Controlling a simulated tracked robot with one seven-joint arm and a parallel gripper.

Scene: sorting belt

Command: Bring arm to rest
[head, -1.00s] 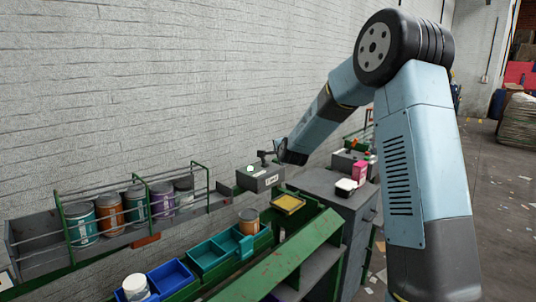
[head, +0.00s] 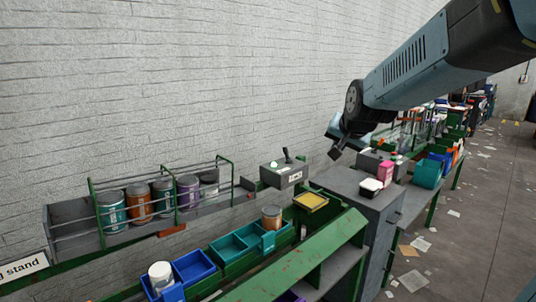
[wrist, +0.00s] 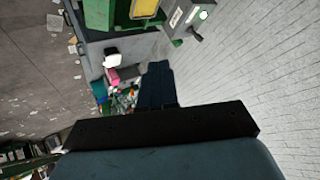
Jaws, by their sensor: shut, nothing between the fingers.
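My arm reaches in from the upper right of the head view, with its wrist bent down. My gripper (head: 334,154) hangs in the air above the grey cabinet (head: 350,182), near the wall. Its fingers are together with nothing held; they also show as a dark bar in the wrist view (wrist: 157,82). My gripper is apart from the cabinet and the things on it.
A control box with a lever (head: 284,176) stands left of the cabinet top. A pink box (head: 386,170) and a white-topped item (head: 371,186) are on it. A rack of several cans (head: 140,202) and blue bins (head: 194,267) stand at left.

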